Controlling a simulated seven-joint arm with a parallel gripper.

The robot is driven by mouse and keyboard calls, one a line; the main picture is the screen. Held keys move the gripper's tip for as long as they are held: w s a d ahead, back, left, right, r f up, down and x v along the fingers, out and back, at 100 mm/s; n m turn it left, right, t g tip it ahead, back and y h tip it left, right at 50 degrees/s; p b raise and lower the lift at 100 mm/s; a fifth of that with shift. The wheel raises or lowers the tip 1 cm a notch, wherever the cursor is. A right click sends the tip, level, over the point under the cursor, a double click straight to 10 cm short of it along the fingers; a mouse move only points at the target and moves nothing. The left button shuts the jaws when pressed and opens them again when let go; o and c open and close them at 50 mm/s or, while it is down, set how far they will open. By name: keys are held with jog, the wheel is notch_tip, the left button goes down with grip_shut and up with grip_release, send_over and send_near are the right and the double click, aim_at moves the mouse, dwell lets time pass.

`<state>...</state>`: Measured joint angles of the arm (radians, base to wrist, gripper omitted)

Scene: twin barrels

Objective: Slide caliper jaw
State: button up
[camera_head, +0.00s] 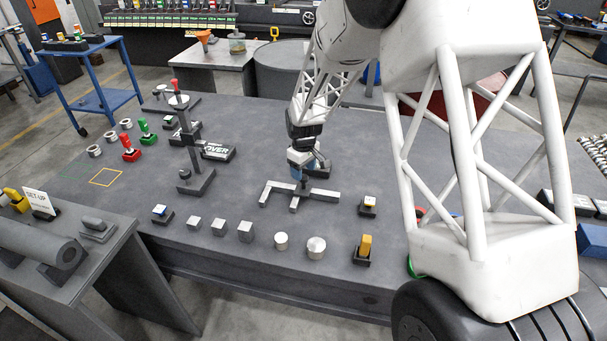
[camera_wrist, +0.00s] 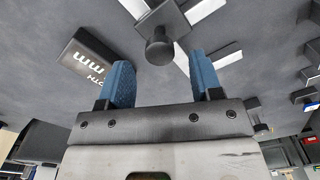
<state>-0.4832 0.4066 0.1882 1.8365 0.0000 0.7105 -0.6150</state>
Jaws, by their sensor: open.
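The silver caliper (camera_head: 320,194) lies flat on the grey workbench, with jaws pointing toward the front edge. Its dark sliding jaw block with a round knob (camera_wrist: 160,50) shows in the wrist view, with silver beam parts on both sides. My gripper (camera_head: 302,172) is above the caliper's beam in the head view and partly covers the slider. In the wrist view my gripper (camera_wrist: 165,78) has two blue fingers apart, with the knob just beyond and between them. The fingers appear empty; I cannot tell how high they are above the knob.
A dark lettered box (camera_head: 218,151) and a dark stand (camera_head: 193,150) stand left of the caliper. Several metal blocks and cylinders (camera_head: 281,241) line the front edge. A yellow piece (camera_head: 365,246) stands front right. Bench between the stand and the caliper is clear.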

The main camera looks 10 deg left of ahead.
jog(key=shift+r, duration=2.55)
jog(key=shift+s+d+r, duration=0.1)
jog(key=shift+d+r, duration=0.25)
jog(key=s+d+r+m+t, duration=0.1)
jog(key=s+d+r+m, duration=0.2)
jog(key=s+d+r, duration=0.55)
jog(key=s+d+r+m, duration=0.3)
jog(key=s+d+r, duration=0.45)
jog(key=d, duration=0.65)
jog(key=s+d+r+m, duration=0.1)
jog(key=s+d+m, duration=0.1)
jog(key=s+d, duration=0.3)
jog(key=s+d+r+m+t, duration=0.1)
jog(key=s+d, duration=0.3)
jog(key=s, duration=0.8)
jog(key=s+d+r+m, duration=0.3)
jog(key=s+d, duration=0.2)
jog(key=s, duration=0.3)
jog(key=shift+s+d+r+m+t, duration=0.15)
jog(key=shift+s+d+m+t, duration=0.15)
jog(key=shift+s+d+m, duration=0.1)
